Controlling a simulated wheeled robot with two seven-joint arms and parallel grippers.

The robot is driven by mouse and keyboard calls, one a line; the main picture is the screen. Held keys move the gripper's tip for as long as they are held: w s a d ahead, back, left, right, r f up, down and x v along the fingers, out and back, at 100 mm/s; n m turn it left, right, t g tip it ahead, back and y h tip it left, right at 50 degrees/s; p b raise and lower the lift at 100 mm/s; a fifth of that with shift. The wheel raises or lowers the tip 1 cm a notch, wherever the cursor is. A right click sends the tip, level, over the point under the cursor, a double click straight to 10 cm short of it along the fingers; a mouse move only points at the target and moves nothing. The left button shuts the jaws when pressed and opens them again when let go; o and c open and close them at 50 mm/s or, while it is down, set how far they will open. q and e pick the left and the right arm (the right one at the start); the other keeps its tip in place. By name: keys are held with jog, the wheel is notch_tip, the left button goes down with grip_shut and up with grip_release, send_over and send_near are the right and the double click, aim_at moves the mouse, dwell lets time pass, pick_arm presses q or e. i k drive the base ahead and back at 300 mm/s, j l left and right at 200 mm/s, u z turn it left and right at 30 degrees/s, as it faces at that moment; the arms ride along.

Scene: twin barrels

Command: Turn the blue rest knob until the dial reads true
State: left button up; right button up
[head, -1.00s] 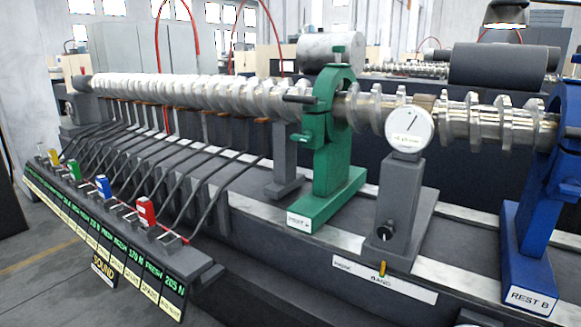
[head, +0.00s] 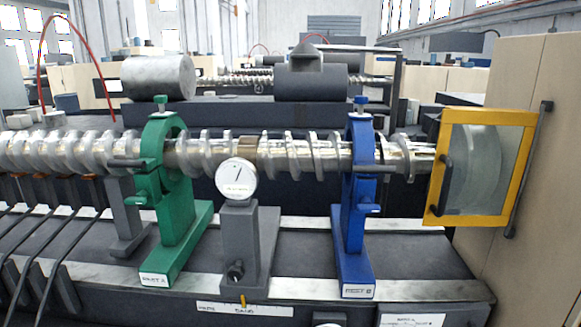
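The blue rest (head: 354,215), labelled REST B, stands upright around the screw shaft (head: 290,155) right of centre. The round white dial (head: 236,179) stands on a grey post left of the blue rest. Its dark needle tilts up and to the right; the small text on its face is too blurred to read. Neither of my grippers is in view.
A green rest (head: 167,200) holds the shaft left of the dial. A yellow-framed guard (head: 434,208) covers the shaft's right end beside a beige cabinet (head: 545,150). Grey levers stand at the lower left. The bed between the dial post and blue rest is clear.

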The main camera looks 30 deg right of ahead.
aim_at(361, 100)
jog(key=z, duration=1.55)
jog(key=k+j+z, duration=0.1)
jog(key=j, duration=0.3)
jog(key=k, duration=0.1)
